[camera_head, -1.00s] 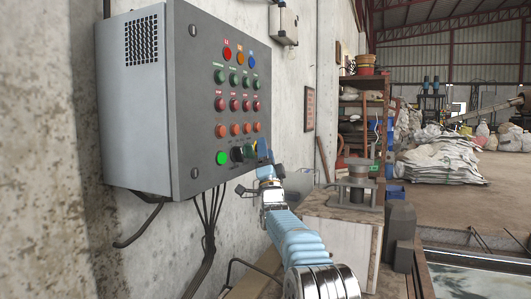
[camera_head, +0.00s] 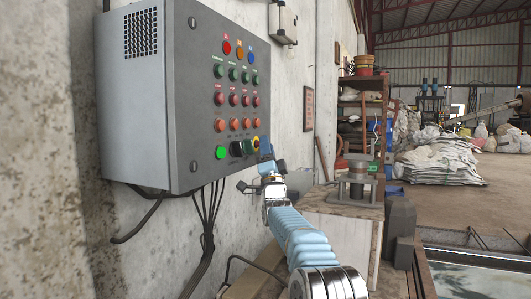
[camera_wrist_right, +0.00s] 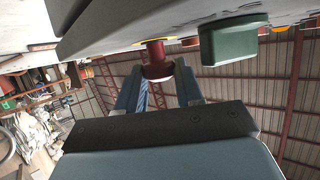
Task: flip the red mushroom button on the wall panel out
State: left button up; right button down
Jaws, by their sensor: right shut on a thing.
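The grey wall panel (camera_head: 185,60) hangs at the left in the head view, its face full of coloured buttons. The red mushroom button (camera_wrist_right: 155,62) has a yellow ring at its base and shows in the right wrist view. In the head view it sits at the panel's lower right corner, where only part of the yellow ring (camera_head: 257,143) shows clearly and my fingers hide much of the head. My right gripper (camera_wrist_right: 158,70) is shut on the button's head, one finger on each side. It also shows in the head view (camera_head: 264,151). My left gripper is out of view.
A dark green-black knob (camera_wrist_right: 233,40) sits close beside the button. A lit green button (camera_head: 221,152) is further left. Black cables (camera_head: 207,215) hang below the panel. A bench (camera_head: 340,235) and shelves (camera_head: 362,115) stand to the right.

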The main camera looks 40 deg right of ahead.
jog(key=c, duration=0.7)
grip_release()
jog(key=shift+s+d, duration=0.1)
jog(key=shift+s, duration=0.05)
pick_arm(q)
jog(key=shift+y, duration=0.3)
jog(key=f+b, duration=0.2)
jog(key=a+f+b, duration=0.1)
jog(key=b, duration=0.1)
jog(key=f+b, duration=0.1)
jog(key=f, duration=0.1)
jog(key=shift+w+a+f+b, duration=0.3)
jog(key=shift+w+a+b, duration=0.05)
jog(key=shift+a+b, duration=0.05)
pick_arm(e)
jog(key=v, duration=1.4)
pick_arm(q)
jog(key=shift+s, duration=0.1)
